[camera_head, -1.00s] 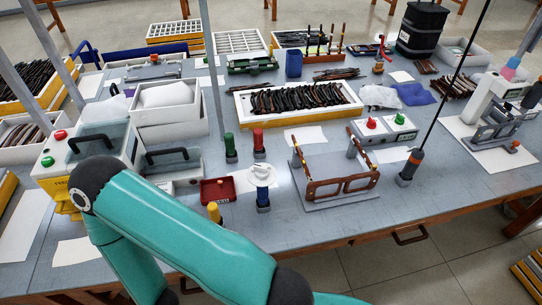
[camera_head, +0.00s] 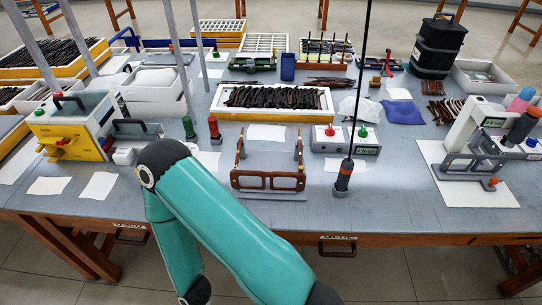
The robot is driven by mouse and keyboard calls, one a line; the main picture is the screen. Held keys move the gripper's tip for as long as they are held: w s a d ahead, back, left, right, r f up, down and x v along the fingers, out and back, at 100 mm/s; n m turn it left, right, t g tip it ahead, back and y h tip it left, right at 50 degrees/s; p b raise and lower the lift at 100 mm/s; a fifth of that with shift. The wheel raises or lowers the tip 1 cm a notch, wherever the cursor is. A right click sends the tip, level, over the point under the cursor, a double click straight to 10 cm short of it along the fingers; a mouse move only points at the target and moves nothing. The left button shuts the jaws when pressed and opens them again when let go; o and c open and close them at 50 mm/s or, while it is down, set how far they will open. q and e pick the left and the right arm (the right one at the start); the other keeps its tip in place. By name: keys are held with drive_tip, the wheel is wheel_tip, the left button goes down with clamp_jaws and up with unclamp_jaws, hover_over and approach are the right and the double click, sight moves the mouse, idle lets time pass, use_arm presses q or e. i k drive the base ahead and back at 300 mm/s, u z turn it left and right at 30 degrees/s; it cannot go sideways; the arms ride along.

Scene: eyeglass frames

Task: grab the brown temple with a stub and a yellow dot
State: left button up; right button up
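Dark temples (camera_head: 275,98) lie in a white tray (camera_head: 222,113) at the middle of the table. A brown eyeglass front (camera_head: 268,181) stands on a grey fixture, with an upright piece at its left (camera_head: 240,147) and right (camera_head: 298,150). Several temples stand in a brown rack (camera_head: 327,57) at the back. A stub and a yellow dot are too small to make out on any temple. A teal arm of mine crosses the lower middle. Neither gripper is in view.
A dark post with an orange band (camera_head: 344,176) stands right of the fixture. A box with red and green knobs (camera_head: 345,140) is behind it. A white press machine (camera_head: 470,140) is at the right. The table's front (camera_head: 400,215) is bare between them.

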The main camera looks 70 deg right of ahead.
sight(237, 157)
drive_tip(key=z, duration=0.05)
drive_tip(key=k, duration=1.25)
drive_tip(key=z, duration=0.75)
drive_tip(key=i, duration=0.9)
